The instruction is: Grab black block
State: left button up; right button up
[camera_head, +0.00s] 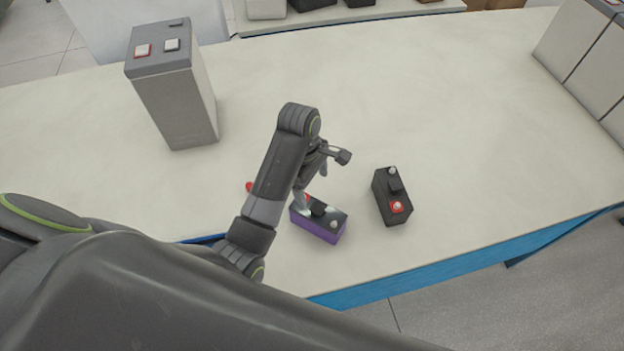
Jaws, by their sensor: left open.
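A black block (388,201) stands on the table, right of my left gripper. Its top has a dark raised part, a silver knob at the far end and a red patch with a light knob at the near end. My left gripper (322,181) is open, above and beside a purple block with a dark top (321,230). One finger overlaps that block's far left end in the picture; whether they touch I cannot tell. The gripper is apart from the black block. My right gripper is not in view.
A tall grey case (177,100) stands at the back left of the pale table (440,110). A small red item (249,186) shows left of my arm, mostly hidden. Grey cases (583,50) line the far right. The table's blue front edge (450,266) is near the blocks.

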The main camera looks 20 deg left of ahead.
aim_at(394, 203)
jog(key=k, duration=1)
